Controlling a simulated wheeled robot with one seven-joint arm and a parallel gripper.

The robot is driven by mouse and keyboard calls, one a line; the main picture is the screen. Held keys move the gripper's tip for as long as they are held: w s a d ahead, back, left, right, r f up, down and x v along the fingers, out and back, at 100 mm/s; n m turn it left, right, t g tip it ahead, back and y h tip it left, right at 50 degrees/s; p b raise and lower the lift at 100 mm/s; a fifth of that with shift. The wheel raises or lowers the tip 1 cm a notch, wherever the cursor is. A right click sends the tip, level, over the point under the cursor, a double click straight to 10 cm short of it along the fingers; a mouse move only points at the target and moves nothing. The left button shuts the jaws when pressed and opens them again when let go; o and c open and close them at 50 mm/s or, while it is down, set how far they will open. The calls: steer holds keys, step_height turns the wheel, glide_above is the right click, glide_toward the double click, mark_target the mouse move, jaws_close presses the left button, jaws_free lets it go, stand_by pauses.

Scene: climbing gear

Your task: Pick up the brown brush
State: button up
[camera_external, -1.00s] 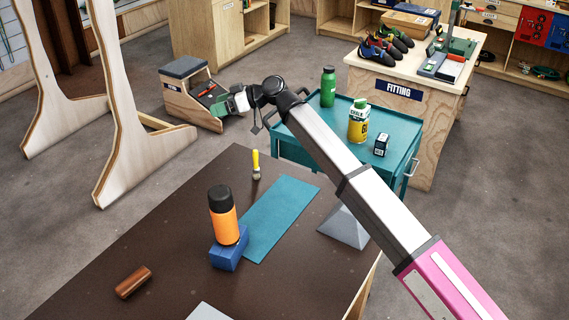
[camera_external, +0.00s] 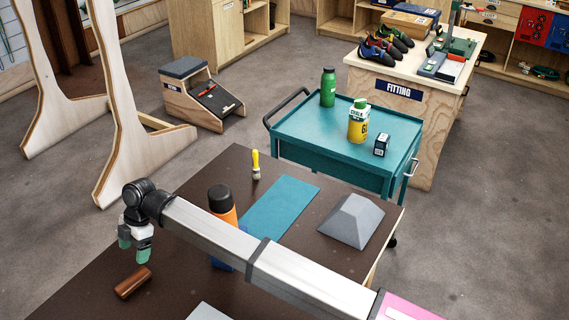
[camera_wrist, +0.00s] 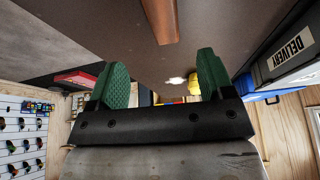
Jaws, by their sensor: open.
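The brown brush (camera_external: 132,282), a reddish-brown wooden block shape, lies on the dark table near its left side. My gripper (camera_external: 134,247) has green finger pads and hangs just above and behind the brush, apart from it. In the wrist view my gripper (camera_wrist: 162,78) is open with nothing between its fingers. The brown brush (camera_wrist: 160,20) shows there at the top edge, beyond the fingertips and roughly centred between them; part is cut off.
A blue block (camera_external: 222,262), an orange bottle (camera_external: 224,207), a teal mat (camera_external: 279,209), a yellow-handled brush (camera_external: 256,166) and a grey wedge (camera_external: 352,221) share the dark table (camera_external: 190,184). My arm crosses over the block. A teal cart (camera_external: 318,130) stands behind.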

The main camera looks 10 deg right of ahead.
mark_target(133, 279)
steer(key=shift+x, duration=5.55)
steer(key=shift+s+d+f, duration=0.15)
steer(key=shift+d+f, duration=0.1)
steer(key=shift+c, duration=0.3)
steer(key=c, duration=1)
